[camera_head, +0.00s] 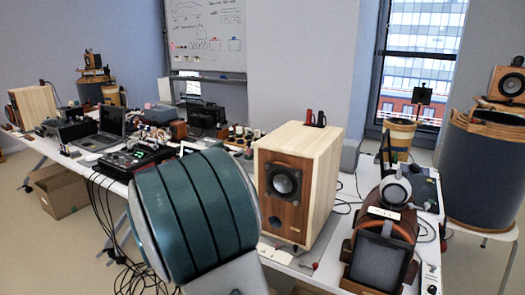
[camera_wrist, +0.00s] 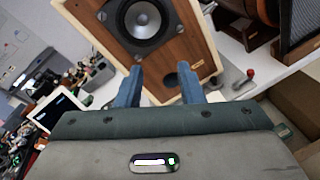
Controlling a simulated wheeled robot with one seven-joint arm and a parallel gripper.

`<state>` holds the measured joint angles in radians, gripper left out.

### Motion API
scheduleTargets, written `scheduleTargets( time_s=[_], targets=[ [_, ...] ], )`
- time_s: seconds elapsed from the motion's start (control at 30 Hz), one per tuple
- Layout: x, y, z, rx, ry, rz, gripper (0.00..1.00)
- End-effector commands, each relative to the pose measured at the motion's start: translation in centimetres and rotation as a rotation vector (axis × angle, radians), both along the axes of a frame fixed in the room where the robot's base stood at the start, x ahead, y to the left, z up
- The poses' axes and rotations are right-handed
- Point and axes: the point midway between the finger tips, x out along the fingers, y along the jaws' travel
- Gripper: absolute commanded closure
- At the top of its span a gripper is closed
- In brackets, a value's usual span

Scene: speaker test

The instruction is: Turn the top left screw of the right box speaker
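The right box speaker (camera_head: 325,165) stands upright on the table in the head view, pale wood with a brown front and a dark round driver (camera_head: 283,183). The wrist view shows its front (camera_wrist: 185,48) tilted in the picture, with the grey driver (camera_wrist: 143,20) at the top. Small round spots on the front, one at the upper left (camera_wrist: 102,15), look like screws; they are too small to be sure. My gripper (camera_wrist: 158,78) has two blue fingers apart, in front of the speaker's lower part, with nothing held. Contact cannot be told. My arm hides the gripper in the head view.
Another box speaker (camera_head: 35,105) stands at the far left end of the table. A laptop (camera_head: 108,127) and black electronics (camera_head: 140,158) crowd the table to the left. Headphones (camera_head: 395,190) on a wooden stand and a dark-fronted device (camera_head: 378,262) are close on the right.

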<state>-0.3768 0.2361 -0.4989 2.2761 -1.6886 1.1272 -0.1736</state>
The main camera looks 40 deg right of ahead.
Motion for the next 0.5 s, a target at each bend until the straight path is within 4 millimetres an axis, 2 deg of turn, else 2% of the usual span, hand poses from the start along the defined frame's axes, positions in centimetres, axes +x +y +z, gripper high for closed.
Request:
scheduleTargets(
  time_s=[0.03,0.2,0.37,0.5],
  targets=[
    [1.2,0.1,2.5,-0.056,0.027,0.04,0.66],
    [3.6,0.4,5.3,-0.18,0.08,0.13,0.66],
    [4.5,0.0,5.8,-0.216,0.094,0.155,0.66],
    [5.1,-1.8,5.7,-0.217,0.094,0.152,0.66]
  ],
)
